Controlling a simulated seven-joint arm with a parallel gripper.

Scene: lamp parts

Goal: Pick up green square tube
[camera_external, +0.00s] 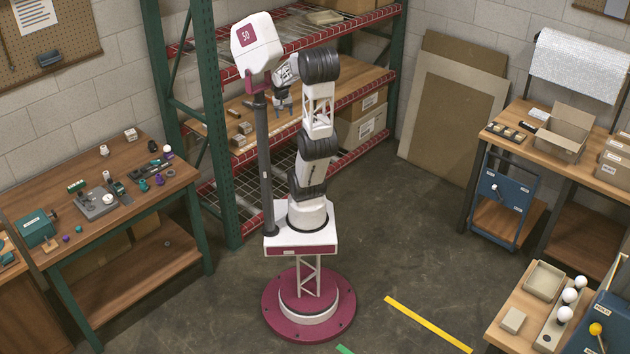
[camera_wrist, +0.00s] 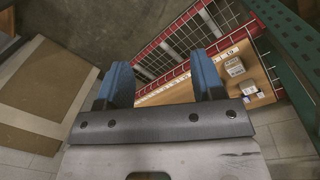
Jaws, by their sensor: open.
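My gripper (camera_external: 283,104) hangs in front of the middle wooden shelf of the rack in the external view. In the wrist view my gripper (camera_wrist: 162,82) has two blue fingers, spread wide apart with nothing between them. I cannot make out a green square tube for certain.
The left workbench (camera_external: 150,208) also holds a grey fixture (camera_external: 96,204) and a green machine (camera_external: 36,228). The rack has a green upright (camera_external: 224,190) between bench and arm. Small boxes (camera_external: 240,139) sit on its shelf. Open floor lies right of my base.

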